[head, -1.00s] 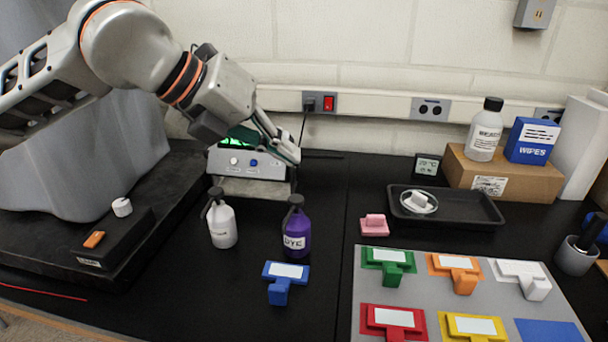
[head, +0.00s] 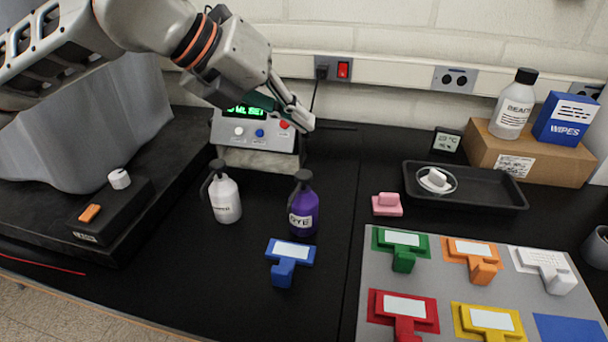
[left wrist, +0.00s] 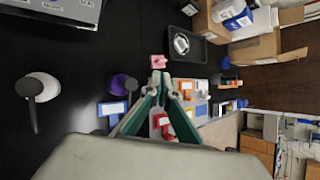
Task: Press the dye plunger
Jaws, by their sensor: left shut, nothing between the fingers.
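The purple dye bottle (head: 304,213) stands upright on the black bench, with a dark plunger (head: 303,178) on top. It also shows from above in the left wrist view (left wrist: 117,86), its dark plunger (left wrist: 131,85) to the right. A white bottle (head: 226,200) with a similar dark top stands to its left. My left gripper (head: 303,122) is shut and empty, in the air behind and above the dye bottle, apart from it, by the scale-like device (head: 256,160). Its fingertips meet in the left wrist view (left wrist: 166,84). My right gripper is not in view.
A blue T-shaped block (head: 288,252) lies in front of the dye bottle. A grey mat (head: 450,278) with several coloured blocks, a pink block (head: 387,206) and a black tray (head: 480,200) lie to the right. A black box (head: 115,210) is at left.

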